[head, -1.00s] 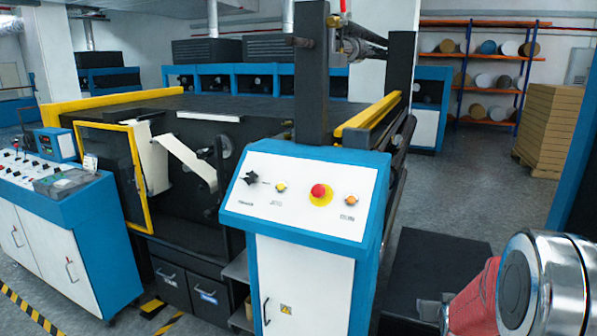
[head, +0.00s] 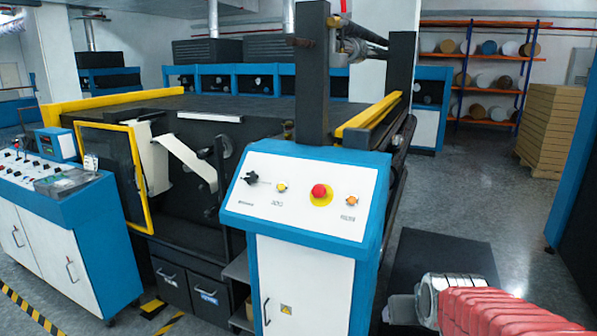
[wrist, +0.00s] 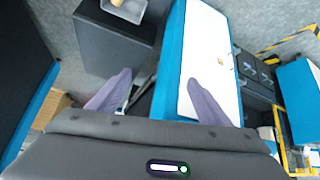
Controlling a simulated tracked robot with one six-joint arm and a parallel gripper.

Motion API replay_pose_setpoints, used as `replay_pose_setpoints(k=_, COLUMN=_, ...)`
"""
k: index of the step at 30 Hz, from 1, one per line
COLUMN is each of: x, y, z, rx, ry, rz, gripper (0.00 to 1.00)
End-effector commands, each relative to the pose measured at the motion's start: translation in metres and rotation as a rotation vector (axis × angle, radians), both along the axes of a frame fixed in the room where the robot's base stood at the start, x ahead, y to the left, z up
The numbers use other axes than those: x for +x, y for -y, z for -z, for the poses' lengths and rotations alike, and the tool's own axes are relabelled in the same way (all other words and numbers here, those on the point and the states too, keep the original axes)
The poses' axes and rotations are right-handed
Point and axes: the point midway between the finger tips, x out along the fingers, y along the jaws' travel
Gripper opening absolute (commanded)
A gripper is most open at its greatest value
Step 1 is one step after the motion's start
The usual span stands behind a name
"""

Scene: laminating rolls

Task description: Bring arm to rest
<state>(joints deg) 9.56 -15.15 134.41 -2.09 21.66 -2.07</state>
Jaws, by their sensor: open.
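My arm shows at the lower right of the head view as a red ribbed sleeve (head: 500,312) with a silver metal section (head: 450,290) at its left end. My gripper (wrist: 158,78) shows in the wrist view. Its two grey-purple fingers are spread wide apart, and nothing is held between them. The fingers point over the floor and a white and blue cabinet beyond them. In the head view I cannot make out the fingers.
A blue and white control cabinet (head: 305,190) with a red stop button stands in the centre, left of my arm. A laminating machine (head: 190,150) is behind it. Stacked boxes (head: 550,130) and shelves of rolls (head: 495,75) stand farther back.

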Motion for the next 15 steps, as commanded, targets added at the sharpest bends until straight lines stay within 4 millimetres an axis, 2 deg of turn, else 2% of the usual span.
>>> replay_pose_setpoints(k=6, x=-0.049, y=-0.028, z=-0.017, rx=0.021, ry=-0.047, rz=-0.031, gripper=0.72)
replay_pose_setpoints(k=15, x=-0.120, y=-0.060, z=-0.027, rx=0.047, ry=-0.120, rz=-0.077, gripper=0.72)
